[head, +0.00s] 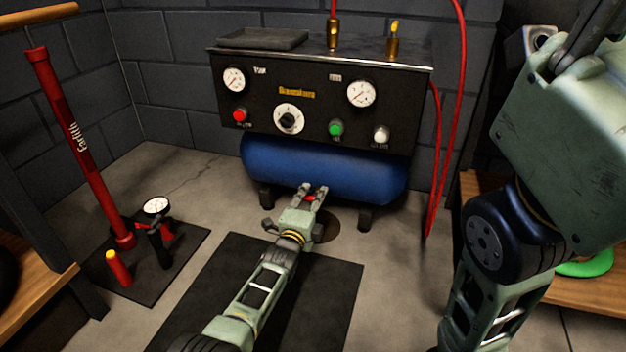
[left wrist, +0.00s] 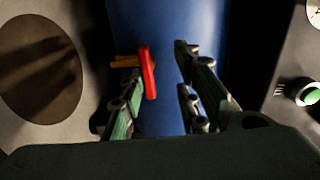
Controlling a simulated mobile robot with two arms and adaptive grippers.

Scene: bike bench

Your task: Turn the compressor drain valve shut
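The compressor has a blue tank (head: 325,170) under a black control panel (head: 300,112). The drain valve is at the tank's underside, with a red lever handle (left wrist: 147,72) and a brass body (left wrist: 125,62) in the left wrist view. In the head view a bit of red (head: 310,198) shows between my left fingers. My left gripper (head: 314,191) is open below the tank; it also shows in the left wrist view (left wrist: 160,85). The handle stands between its fingers, close to the left-hand finger, with a gap to the right-hand one. My right gripper (head: 590,35) is raised at the upper right, its fingers partly cut off.
Compressor feet (head: 366,217) flank the floor space under the tank. A round dark patch (head: 326,227) lies on the floor below. A red hose (head: 436,190) hangs at the right. A red floor pump (head: 80,140) stands on a mat at the left. A black mat (head: 330,290) covers the front floor.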

